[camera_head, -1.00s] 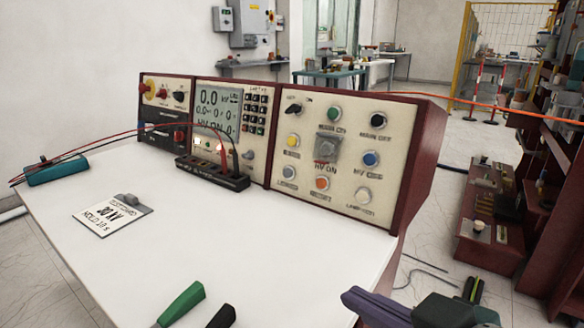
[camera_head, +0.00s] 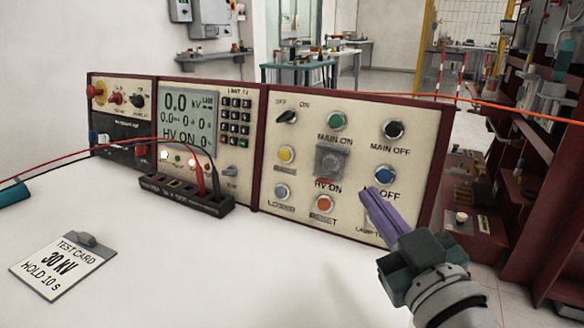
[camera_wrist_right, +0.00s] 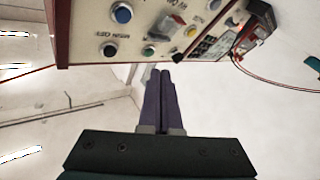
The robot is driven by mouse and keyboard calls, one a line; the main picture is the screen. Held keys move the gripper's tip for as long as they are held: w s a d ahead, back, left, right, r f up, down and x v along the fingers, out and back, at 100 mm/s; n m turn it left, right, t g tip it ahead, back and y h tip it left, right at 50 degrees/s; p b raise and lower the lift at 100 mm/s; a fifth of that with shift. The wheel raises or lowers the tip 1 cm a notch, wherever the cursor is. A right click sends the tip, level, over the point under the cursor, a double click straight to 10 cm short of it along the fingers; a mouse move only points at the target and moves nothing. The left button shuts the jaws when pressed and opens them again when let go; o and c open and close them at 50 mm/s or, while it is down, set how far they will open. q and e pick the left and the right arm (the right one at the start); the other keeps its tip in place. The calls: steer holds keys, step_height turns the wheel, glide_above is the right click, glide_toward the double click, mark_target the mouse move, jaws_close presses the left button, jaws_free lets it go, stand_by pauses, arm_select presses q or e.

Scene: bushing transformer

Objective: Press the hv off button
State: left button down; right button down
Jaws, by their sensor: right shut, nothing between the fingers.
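The HV OFF button (camera_head: 385,175) is a blue round button at the right of the cream control panel (camera_head: 300,108). Its label is partly covered by my right gripper (camera_head: 367,191), and "OFF" still reads. My right gripper has purple fingers, shut and empty. In the head view its tips show just below and left of the blue button; I cannot tell whether they touch the panel. In the right wrist view the shut fingers (camera_wrist_right: 160,73) point toward the panel, and the blue button (camera_wrist_right: 121,13) shows up and left of the tips. My left gripper is not in view.
A covered HV ON button (camera_head: 331,162) and an orange button (camera_head: 324,203) sit left of the tips. The black MAIN OFF button (camera_head: 393,129) is above. A test card (camera_head: 62,265) lies on the white table (camera_head: 230,280). A terminal strip with leads (camera_head: 185,194) stands before the meter.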

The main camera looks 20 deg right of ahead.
mark_target(384, 176)
steer(key=w+d+f+b, duration=0.2)
steer(key=w+d+b, duration=0.3)
steer(key=d+b, duration=0.1)
steer(key=shift+w+d, duration=0.25)
steer(key=shift+w, duration=0.1)
stand_by(0.7)
stand_by(0.9)
steer(key=shift+w+d, duration=0.1)
stand_by(0.4)
steer(key=shift+w+d+f, duration=0.1)
steer(key=shift+w+d, duration=0.05)
steer(key=shift+d, duration=0.05)
